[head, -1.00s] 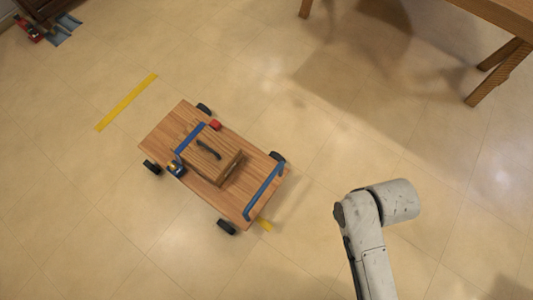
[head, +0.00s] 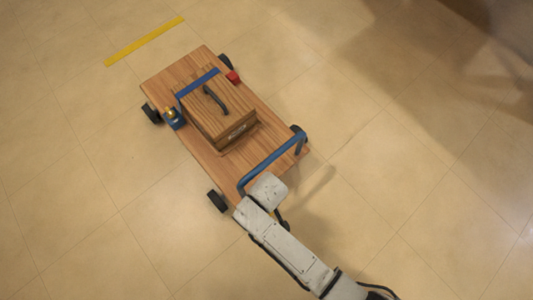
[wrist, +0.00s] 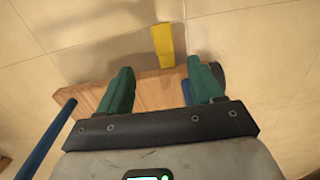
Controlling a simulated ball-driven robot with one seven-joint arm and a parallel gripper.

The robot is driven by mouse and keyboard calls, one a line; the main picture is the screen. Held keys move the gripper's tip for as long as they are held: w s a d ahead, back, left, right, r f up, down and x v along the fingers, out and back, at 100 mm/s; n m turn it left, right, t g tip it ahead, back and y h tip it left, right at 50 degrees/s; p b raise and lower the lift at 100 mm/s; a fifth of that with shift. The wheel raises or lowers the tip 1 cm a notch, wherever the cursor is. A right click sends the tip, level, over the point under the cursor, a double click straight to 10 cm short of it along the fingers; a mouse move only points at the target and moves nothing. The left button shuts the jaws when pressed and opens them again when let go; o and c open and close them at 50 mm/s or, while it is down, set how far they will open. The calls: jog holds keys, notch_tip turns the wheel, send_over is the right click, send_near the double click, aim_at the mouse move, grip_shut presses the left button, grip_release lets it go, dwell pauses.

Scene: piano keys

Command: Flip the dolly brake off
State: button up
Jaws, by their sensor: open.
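The dolly (head: 181,74) is a flat wooden platform on black wheels, with a blue push handle (head: 272,161) at its near end. In the wrist view its board edge (wrist: 150,92) crosses below and between my green fingers. My gripper (wrist: 160,78) is open and empty, its fingers over the dolly's edge. A small blue piece (wrist: 187,93) shows beside the right finger, partly hidden by it; I cannot tell if it is the brake. A dark wheel (wrist: 217,72) is behind that finger. In the head view my arm hides most of my gripper and the dolly's near corner.
A wooden box (head: 215,108) with a dark handle is strapped on the dolly by a blue strap (head: 198,83). Yellow tape (head: 145,41) marks the floor; another strip (wrist: 163,45) lies beyond my fingers. Surrounding floor is clear.

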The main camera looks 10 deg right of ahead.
jog(key=f+b, duration=0.2)
jog(key=f, duration=0.2)
jog(key=f+b, duration=0.2)
jog(key=f, duration=0.2)
jog(key=f+b, duration=0.2)
jog(key=f, duration=0.1)
jog(key=shift+a+f+b, duration=0.25)
jog(key=shift+f+b, duration=0.1)
jog(key=shift+f, duration=0.05)
jog(key=shift+s, duration=0.1)
grip_shut()
